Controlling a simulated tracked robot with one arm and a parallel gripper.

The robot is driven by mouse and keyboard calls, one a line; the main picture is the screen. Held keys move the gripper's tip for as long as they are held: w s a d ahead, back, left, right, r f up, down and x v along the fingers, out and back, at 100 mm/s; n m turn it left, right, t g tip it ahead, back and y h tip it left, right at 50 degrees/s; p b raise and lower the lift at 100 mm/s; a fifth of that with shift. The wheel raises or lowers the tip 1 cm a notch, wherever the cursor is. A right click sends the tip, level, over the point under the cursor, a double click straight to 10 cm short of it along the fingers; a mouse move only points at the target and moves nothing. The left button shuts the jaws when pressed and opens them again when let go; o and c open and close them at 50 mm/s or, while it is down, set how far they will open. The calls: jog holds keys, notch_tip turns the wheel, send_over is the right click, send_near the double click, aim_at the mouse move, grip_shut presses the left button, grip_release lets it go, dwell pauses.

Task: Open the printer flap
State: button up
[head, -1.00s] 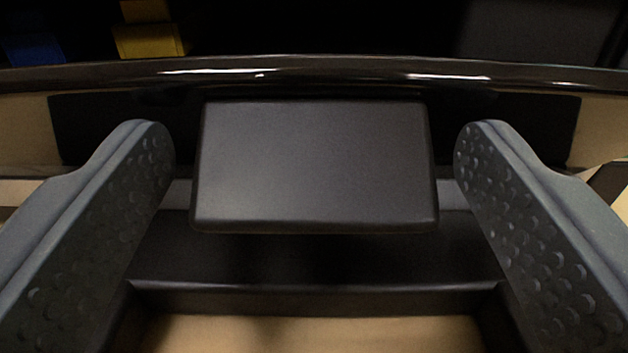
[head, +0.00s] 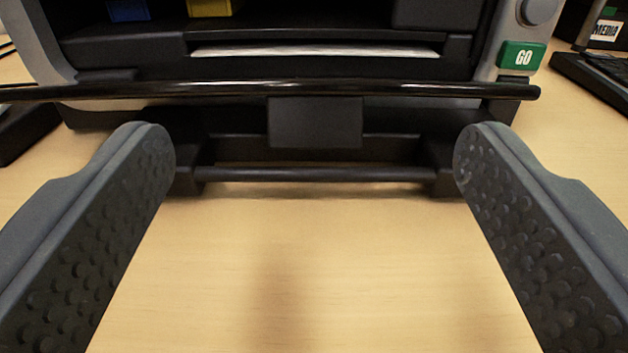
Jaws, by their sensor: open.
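The printer (head: 505,75) stands ahead in the head view, its front facing me. A glossy dark flap (head: 200,91) is seen edge-on, sticking out towards me across the printer's front like a shelf. A dark rectangular tab (head: 315,122) hangs at the middle of the flap's edge. The opening above the flap shows a white strip (head: 315,50) inside. My gripper (head: 314,148) is open and empty, its two fingers wide apart. The tab lies beyond the fingertips, between them in the picture, and nothing touches the fingers.
A green GO button (head: 521,55) is on the printer's right side. Blue (head: 128,9) and yellow (head: 209,7) blocks show inside. A keyboard (head: 590,80) and a MEDIA label (head: 605,30) are at the right. The wooden table (head: 300,270) in front is clear.

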jog(key=shift+s, duration=0.65)
